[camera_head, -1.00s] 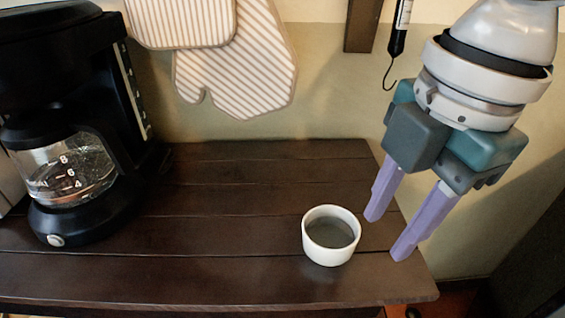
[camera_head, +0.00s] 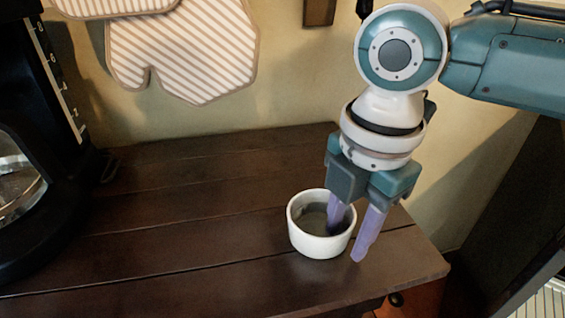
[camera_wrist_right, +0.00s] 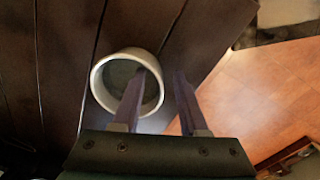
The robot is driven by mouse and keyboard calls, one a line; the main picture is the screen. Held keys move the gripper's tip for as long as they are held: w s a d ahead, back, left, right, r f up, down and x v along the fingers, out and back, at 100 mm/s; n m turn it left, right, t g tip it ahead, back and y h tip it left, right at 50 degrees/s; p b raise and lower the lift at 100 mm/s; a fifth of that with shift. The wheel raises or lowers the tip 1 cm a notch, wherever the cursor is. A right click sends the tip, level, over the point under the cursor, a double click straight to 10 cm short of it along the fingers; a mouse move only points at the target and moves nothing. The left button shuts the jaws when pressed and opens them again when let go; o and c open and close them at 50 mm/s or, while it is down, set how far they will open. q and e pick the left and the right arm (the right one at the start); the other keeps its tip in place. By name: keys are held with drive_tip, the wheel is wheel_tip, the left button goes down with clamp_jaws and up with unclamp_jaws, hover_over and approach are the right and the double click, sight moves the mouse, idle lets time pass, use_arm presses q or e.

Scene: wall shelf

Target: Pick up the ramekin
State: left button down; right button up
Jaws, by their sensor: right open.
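The ramekin (camera_head: 312,245), a small white round cup with a grey inside, stands upright on the dark wooden shelf. My right gripper (camera_head: 346,244) points down at its right side with two purple fingers apart. One fingertip is inside the ramekin's opening and the other is outside, to the right of its wall. The wrist view shows the ramekin (camera_wrist_right: 96,82) with one finger over its opening and the other beside it, the right gripper (camera_wrist_right: 162,75) open. I cannot tell whether either finger touches the wall. My left gripper is not in view.
A black coffee maker (camera_head: 40,120) with a glass pot stands at the left. Striped oven mitts (camera_head: 190,50) hang on the wall behind. The plank shelf (camera_head: 180,240) is clear between the coffee maker and ramekin. Its right edge lies close beyond my gripper.

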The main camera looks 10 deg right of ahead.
drive_tip(key=shift+f, duration=0.2)
clamp_jaws()
idle(1.3)
